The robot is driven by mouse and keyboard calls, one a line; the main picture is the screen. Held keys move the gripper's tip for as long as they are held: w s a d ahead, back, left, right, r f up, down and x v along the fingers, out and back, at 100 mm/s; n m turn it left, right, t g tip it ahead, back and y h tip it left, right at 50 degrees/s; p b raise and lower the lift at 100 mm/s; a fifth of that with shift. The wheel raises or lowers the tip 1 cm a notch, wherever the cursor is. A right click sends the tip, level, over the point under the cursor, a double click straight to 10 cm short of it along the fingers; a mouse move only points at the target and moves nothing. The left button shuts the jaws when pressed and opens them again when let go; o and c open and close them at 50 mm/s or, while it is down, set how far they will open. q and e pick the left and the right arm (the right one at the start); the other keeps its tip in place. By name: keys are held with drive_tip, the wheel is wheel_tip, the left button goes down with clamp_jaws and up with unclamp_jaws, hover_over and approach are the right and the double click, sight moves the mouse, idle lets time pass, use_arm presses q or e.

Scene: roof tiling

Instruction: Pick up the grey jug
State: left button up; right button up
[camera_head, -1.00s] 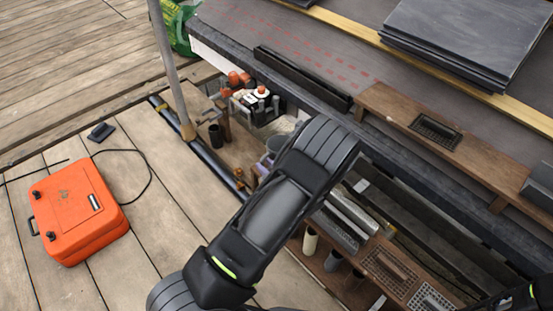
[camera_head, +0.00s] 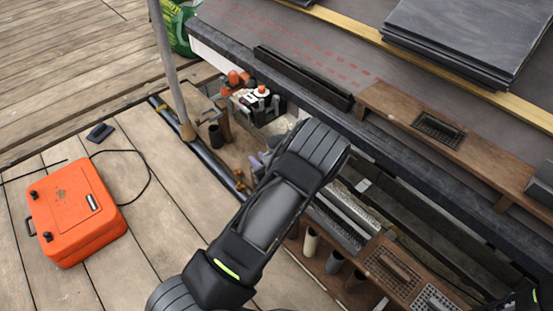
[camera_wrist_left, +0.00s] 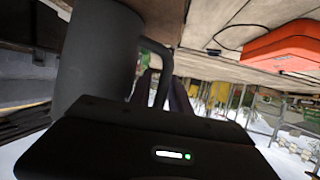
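The grey jug (camera_wrist_left: 95,55) fills the upper left of the left wrist view, with its handle (camera_wrist_left: 164,60) reaching to the right. My left gripper (camera_wrist_left: 162,92) is close to the handle, and its two dark fingers show apart, one to either side of the handle's line. I cannot tell whether they touch it. In the head view my left arm covers most of the jug, and only small lavender parts of the left gripper (camera_head: 259,160) show beside the arm. My right gripper is out of view; only a bit of the right arm shows at the lower right edge.
A shelf under the roof edge holds an orange-and-white tool group (camera_head: 258,98), a dark cup (camera_head: 216,135) and several tubes. A metal pole (camera_head: 170,70) stands to the left. An orange case (camera_head: 75,212) lies on the plank deck. Slates (camera_head: 455,40) are stacked on the roof.

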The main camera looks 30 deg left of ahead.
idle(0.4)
use_arm(q)
clamp_jaws()
drive_tip(key=shift+r, duration=0.1)
idle(1.2)
